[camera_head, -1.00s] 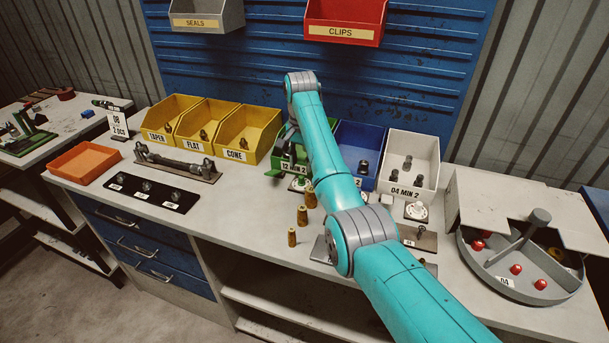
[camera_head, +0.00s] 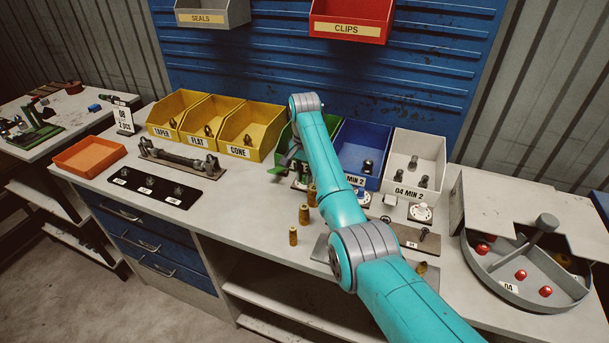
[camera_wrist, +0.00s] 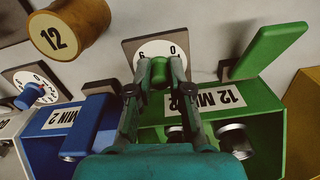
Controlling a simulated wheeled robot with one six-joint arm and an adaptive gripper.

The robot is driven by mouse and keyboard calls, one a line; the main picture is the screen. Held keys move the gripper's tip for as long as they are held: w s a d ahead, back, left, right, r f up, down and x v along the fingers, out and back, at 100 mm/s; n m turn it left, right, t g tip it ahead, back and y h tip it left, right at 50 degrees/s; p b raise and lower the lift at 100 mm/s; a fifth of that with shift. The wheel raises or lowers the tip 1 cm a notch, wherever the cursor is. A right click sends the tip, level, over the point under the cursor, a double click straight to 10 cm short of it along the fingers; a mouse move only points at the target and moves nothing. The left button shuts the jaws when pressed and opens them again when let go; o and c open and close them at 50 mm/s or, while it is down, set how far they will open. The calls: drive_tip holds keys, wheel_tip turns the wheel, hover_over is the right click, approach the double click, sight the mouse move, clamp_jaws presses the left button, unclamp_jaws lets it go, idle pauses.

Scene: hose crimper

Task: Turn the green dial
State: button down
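The green dial (camera_wrist: 160,74) has a green knob over a white numbered face on a dark square plate. It stands in front of the green bin (camera_wrist: 258,110), labelled "12 MIN 2", in the wrist view. My gripper (camera_wrist: 160,68) has one finger on each side of the knob, and the fingers appear to press against it. The fingers cover part of the dial face, so the pointer's setting is hidden. In the head view my arm covers most of the gripper and dial.
A green flap (camera_wrist: 270,50) rises beside the dial. A blue dial (camera_wrist: 30,96) stands by the blue bin (camera_wrist: 62,120). A brass fitting (camera_wrist: 68,28) marked 12 stands close by. Yellow bins (camera_head: 250,127) are left and a white bin (camera_head: 414,160) right.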

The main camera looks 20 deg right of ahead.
sight(304, 175)
drive_tip(key=shift+n, duration=2.8)
drive_tip(key=c, duration=1.1)
unclamp_jaws()
drive_tip(key=shift+r, duration=3.75)
